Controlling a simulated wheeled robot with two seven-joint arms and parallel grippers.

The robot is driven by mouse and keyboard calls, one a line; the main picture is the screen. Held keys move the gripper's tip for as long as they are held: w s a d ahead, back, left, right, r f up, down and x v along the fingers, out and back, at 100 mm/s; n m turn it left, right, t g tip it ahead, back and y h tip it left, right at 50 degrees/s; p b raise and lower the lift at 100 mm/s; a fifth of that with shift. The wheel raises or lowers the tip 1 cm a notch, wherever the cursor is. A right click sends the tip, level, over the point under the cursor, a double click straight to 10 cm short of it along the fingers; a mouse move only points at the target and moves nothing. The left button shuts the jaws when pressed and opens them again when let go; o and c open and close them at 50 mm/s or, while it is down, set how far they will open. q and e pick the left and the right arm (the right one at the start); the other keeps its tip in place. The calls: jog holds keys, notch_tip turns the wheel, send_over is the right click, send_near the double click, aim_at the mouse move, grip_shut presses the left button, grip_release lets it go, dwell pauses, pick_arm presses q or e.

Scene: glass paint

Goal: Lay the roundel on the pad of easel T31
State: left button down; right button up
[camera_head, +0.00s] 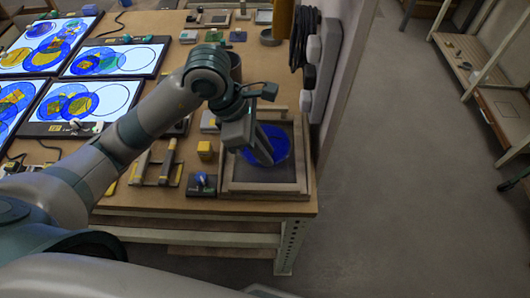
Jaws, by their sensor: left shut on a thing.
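My left gripper (262,152) is shut on the blue roundel (278,143), over the wooden-framed tray at the table's right end. The gripper partly covers the roundel; I cannot tell whether the roundel touches the tray floor. Lit easel panels with blue and yellow round shapes stand on the left: one at the back left (18,59), one at the back right (143,58), one in front (50,105), and part of another at the left edge. I cannot read which is T31, and a pad cannot be made out. My right gripper is not in view.
The framed tray (263,190) sits at the table's front right corner. A yellow block (205,151), a small dark block with a blue top (201,184) and wooden-handled tools (167,162) lie left of it. A panel with black cable coils (301,40) bounds the right side.

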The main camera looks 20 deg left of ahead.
pick_arm(q)
jog(key=w, duration=0.1)
jog(key=w+f, duration=0.1)
jog(key=w, duration=0.1)
jog(key=shift+a+f, duration=0.3)
jog(key=shift+f, duration=0.05)
jog(key=shift+s+f+p, duration=0.1)
jog(key=shift+p, duration=0.2)
jog(key=shift+f+p, duration=0.75)
jog(key=shift+f, duration=1.2)
